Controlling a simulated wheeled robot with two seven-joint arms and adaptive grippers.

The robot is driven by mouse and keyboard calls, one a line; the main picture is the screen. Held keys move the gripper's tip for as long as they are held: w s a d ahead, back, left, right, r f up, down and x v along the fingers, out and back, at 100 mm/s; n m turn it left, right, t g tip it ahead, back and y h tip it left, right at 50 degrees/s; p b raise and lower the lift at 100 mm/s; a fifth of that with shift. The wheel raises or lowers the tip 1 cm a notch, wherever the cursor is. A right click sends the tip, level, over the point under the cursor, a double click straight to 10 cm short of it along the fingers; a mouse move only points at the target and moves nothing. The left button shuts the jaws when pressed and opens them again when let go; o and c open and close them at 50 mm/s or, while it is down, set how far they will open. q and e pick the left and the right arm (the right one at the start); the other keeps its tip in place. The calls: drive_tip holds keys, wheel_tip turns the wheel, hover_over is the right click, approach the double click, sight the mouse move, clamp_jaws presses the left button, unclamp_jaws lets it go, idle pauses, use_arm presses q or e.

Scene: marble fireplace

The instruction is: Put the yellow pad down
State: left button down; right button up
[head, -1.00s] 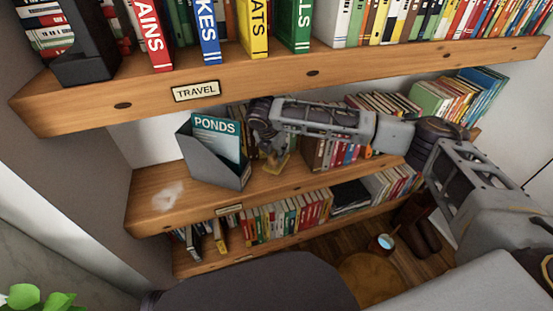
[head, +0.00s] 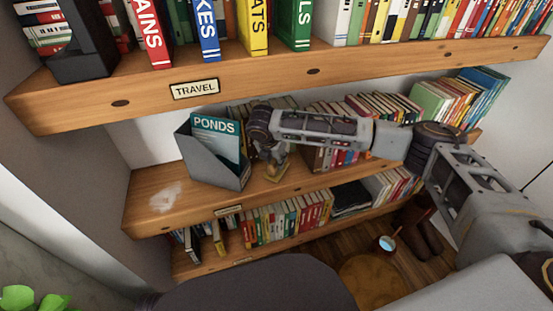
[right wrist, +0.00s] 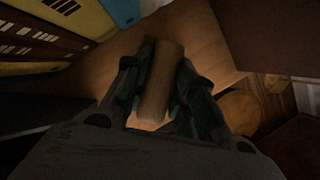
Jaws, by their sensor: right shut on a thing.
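The yellow pad (head: 276,173) is at the middle shelf, low beneath my right gripper (head: 274,159), just right of the grey file holder. My right gripper is shut on it. In the right wrist view, a brown wooden-looking block (right wrist: 159,78), seemingly the pad's grip, sits between the fingers (right wrist: 156,95). The pad's yellow part is hidden there. I cannot tell whether the pad touches the shelf. A whitish smudge (head: 165,197) marks the middle shelf (head: 145,215) at its left end. My left gripper is not in view.
The grey file holder (head: 232,179) with a teal "PONDS" book (head: 216,137) stands left of the gripper. Books (head: 375,105) line the shelf behind and right of it. The "TRAVEL" shelf (head: 250,85) overhangs above. Bare shelf lies left of the holder.

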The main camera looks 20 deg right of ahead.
drive_tip(key=o, duration=0.7)
drive_tip(key=shift+o, duration=1.1)
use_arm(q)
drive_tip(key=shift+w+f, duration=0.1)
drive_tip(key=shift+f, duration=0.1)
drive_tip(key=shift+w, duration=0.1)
